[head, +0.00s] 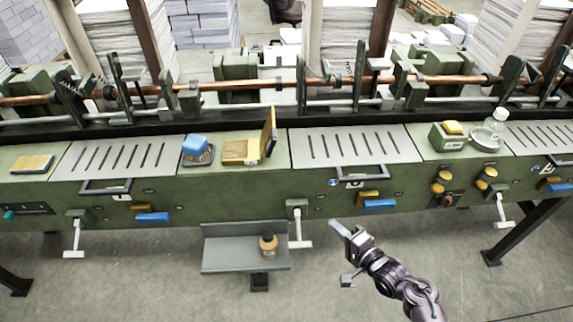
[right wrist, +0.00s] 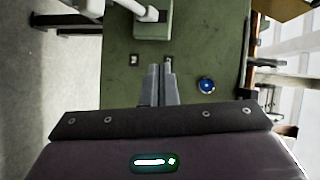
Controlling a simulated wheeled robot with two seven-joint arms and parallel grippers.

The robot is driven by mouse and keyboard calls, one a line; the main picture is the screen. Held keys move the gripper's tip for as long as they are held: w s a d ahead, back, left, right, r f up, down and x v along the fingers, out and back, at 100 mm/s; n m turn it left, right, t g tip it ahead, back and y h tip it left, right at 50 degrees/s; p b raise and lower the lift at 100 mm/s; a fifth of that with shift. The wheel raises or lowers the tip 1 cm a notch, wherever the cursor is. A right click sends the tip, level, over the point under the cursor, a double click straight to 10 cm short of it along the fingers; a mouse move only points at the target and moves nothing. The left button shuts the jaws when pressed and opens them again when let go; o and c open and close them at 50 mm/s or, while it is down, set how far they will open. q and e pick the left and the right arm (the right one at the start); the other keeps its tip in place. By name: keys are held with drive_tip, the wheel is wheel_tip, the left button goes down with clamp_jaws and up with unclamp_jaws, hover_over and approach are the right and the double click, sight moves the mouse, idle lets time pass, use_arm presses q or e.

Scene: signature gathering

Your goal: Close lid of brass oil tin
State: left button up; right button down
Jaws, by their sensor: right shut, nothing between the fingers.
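The brass oil tin (head: 236,151) is a yellow box on the green machine's top ledge, left of centre in the head view. Its lid (head: 268,132) stands open, nearly upright, at the tin's right side. My right gripper (head: 337,228) is below and to the right of the tin, in front of the machine's front face and apart from the tin. In the right wrist view its two fingers (right wrist: 162,84) are together with nothing between them. A brownish edge (right wrist: 283,8) at the top right there may be the tin; I cannot tell. My left gripper is not in view.
A blue block on a brush (head: 197,149) sits left of the tin. A slotted plate (head: 350,146) lies right of it. A white-handled lever (head: 298,226) and a grey shelf (head: 230,250) with a brown bottle (head: 268,245) are below. Rods and brackets run behind the ledge.

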wheel_tip(320, 180, up, 17)
drive_tip(key=a+m+t+y+b, duration=0.1)
drive_tip(key=a+y, duration=0.1)
drive_tip(key=y, duration=0.4)
drive_tip(key=p, duration=0.2)
approach(268, 137)
drive_tip(key=shift+w+a+r+p, duration=0.15)
drive_tip(key=shift+a+r+p, duration=0.35)
drive_tip(key=shift+a, duration=0.2)
drive_tip(key=shift+w+a+r+p, duration=0.1)
drive_tip(key=shift+a+r+p, duration=0.3)
drive_tip(key=shift+a, duration=0.25)
drive_tip(key=shift+r, duration=0.1)
